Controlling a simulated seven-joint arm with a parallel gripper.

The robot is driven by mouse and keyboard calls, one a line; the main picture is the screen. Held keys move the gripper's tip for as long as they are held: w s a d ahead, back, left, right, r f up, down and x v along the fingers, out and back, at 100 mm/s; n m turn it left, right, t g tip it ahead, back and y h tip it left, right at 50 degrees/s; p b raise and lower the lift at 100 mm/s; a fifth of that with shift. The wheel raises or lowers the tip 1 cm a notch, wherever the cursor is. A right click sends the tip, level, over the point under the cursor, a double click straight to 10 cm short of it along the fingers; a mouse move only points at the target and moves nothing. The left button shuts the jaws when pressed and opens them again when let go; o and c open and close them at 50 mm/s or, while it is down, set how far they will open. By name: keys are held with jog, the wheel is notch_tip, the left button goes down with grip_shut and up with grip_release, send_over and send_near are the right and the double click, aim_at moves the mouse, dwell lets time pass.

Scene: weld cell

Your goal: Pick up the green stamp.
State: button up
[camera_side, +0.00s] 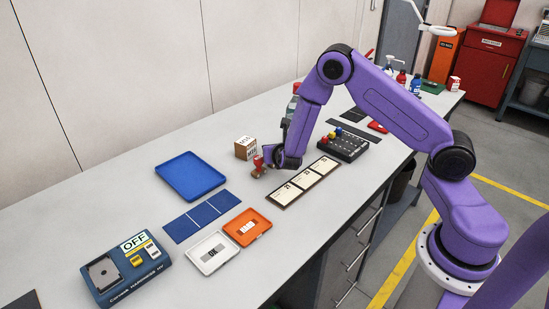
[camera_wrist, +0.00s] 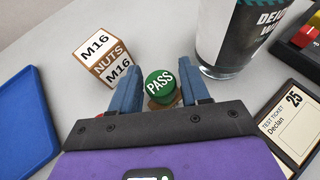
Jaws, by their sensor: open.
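The green stamp (camera_wrist: 160,83), with PASS in white on its round top, stands on the bench in the wrist view. My gripper (camera_wrist: 159,92) is open, with one finger to each side of the stamp's head; a gap shows on both sides, and I cannot tell any contact. A brown base shows partly below the green head. In the side view my gripper (camera_side: 277,158) is low over the bench, and I cannot make out the green stamp there. A red-handled stamp (camera_side: 258,164) stands just left of my gripper in the side view.
A M16 nuts box (camera_wrist: 103,60) is close to the left finger. A large bottle (camera_wrist: 228,40) stands close beyond the right finger. Test-ticket cards (camera_side: 303,183) lie right of my gripper, the blue tray (camera_side: 191,176) left. A black rack (camera_side: 342,147) is farther right.

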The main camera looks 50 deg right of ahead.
jog(key=c, duration=0.7)
jog(key=shift+r, duration=0.1)
jog(key=shift+c, duration=0.2)
